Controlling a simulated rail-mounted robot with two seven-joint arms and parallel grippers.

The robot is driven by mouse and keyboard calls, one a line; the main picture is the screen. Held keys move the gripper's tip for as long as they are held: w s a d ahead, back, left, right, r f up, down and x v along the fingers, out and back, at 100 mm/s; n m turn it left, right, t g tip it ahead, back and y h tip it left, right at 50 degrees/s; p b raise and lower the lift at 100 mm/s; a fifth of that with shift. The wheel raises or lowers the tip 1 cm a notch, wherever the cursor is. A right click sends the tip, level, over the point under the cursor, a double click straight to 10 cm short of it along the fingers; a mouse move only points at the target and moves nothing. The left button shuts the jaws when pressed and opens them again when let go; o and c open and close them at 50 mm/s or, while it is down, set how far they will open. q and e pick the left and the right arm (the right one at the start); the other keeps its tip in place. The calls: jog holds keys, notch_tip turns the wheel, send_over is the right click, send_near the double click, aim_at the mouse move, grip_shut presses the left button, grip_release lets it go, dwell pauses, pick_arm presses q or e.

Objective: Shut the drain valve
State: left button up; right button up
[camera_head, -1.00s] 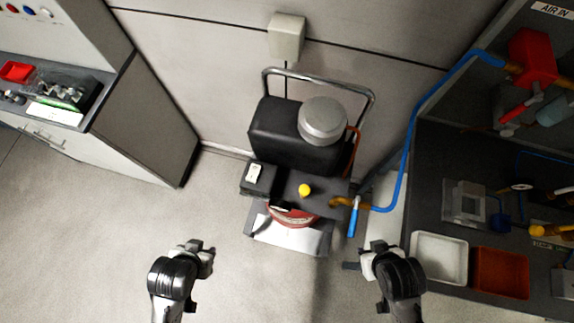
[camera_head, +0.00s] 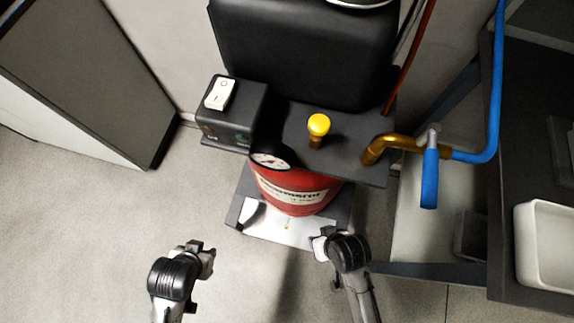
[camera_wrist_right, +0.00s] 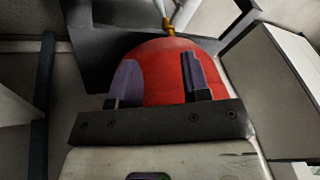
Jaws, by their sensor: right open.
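A red tank (camera_head: 292,190) stands low under the black compressor body on a grey base plate. In the right wrist view the tank (camera_wrist_right: 158,85) fills the middle, with a small brass fitting (camera_wrist_right: 169,27) and a pale lever-like part (camera_wrist_right: 180,12) above it; whether this is the drain valve I cannot tell. A blue-handled valve (camera_head: 430,178) sits on the brass outlet pipe, handle hanging down. My right gripper (camera_head: 322,243) is just in front of the tank, its fingers (camera_wrist_right: 160,78) apart and empty. My left gripper (camera_head: 205,260) is left of the base plate; its jaw gap is unclear.
A yellow knob (camera_head: 318,126), a dial gauge (camera_head: 270,161) and a switch box (camera_head: 233,108) are above the tank. A blue hose (camera_head: 494,90) runs up at right. A bench with a white tray (camera_head: 546,245) stands right. Floor at left is clear.

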aim_at(286, 226)
jog(key=s+a+f+t+y+b, duration=0.25)
jog(key=a+f+b, duration=0.25)
jog(key=a+f, duration=0.75)
jog(key=s+a+f+t+y+b, duration=0.1)
jog(key=s+a+f+y+b, duration=0.2)
jog(key=a+f, duration=0.95)
jog(key=w+d+m+t+h+b, duration=0.2)
jog(key=d+m+t+h, duration=0.2)
jog(key=d+t+h, duration=0.75)
pick_arm(q)
notch_tip(286, 226, down, 14)
jog(key=b, duration=0.1)
pick_arm(e)
jog(key=w+d+y, duration=0.1)
jog(key=w+d, duration=0.2)
jog(key=w, duration=0.9)
jog(key=shift+w+d+f+y, duration=0.15)
jog(key=shift+d+f+y, duration=0.15)
jog(key=shift+d+y, duration=0.1)
jog(key=shift+c, duration=1.2)
grip_shut()
